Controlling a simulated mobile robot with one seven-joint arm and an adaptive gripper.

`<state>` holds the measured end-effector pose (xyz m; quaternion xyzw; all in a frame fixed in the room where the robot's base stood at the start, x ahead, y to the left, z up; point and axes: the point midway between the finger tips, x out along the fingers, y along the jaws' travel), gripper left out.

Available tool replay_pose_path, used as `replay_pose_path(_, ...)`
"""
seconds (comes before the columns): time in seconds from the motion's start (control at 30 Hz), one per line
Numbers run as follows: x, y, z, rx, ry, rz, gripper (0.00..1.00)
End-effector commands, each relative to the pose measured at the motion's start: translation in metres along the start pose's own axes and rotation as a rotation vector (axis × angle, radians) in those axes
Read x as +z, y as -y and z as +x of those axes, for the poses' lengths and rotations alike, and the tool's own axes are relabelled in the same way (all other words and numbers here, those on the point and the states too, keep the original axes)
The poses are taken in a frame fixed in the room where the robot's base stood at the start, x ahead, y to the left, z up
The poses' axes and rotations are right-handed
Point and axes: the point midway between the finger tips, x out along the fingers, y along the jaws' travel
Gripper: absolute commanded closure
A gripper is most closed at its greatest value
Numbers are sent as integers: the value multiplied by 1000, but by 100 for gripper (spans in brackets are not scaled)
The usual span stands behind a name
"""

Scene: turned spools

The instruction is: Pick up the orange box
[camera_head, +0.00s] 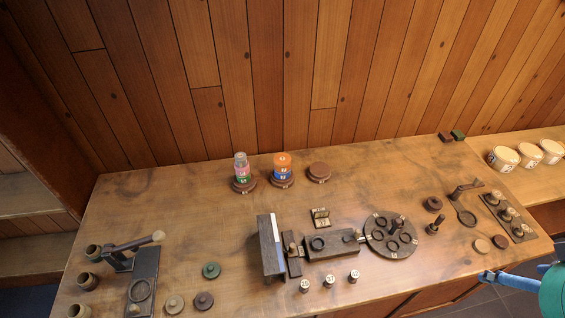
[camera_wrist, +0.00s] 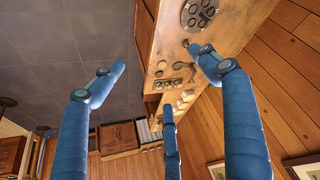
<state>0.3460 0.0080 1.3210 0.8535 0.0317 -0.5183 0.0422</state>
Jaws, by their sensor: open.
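An orange piece (camera_head: 283,160), the only orange item I can make out, sits on top of a blue piece (camera_head: 283,173) on a round brown base at the back middle of the workbench (camera_head: 140,205). I cannot tell whether it is box-shaped. My gripper (camera_head: 490,277) shows partly at the lower right edge in the head view, beyond the bench's front right corner and far from the orange piece. In the wrist view my gripper (camera_wrist: 158,78) has its blue fingers spread wide with nothing between them. I do not make out the orange piece in the wrist view.
A pink and green stack (camera_head: 241,168) stands just left of the orange piece, and a brown disc (camera_head: 319,172) just right. A dark upright plate (camera_head: 270,248), a round spool tray (camera_head: 391,235) and several small pegs occupy the front middle. White pots (camera_head: 503,158) stand at right.

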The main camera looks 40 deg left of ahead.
Motion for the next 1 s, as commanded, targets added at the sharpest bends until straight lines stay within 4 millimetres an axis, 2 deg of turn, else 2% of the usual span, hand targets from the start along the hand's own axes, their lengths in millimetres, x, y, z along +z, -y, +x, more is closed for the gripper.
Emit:
replay_pose_path(0.2,-48,16,-4,-25,25,-203,24)
replay_pose_path(0.47,-110,44,2,-62,49,-493,24)
replay_pose_path(0.77,-176,89,18,-109,68,-830,24)
replay_pose_path(1.0,-222,135,38,-151,76,-1099,24)
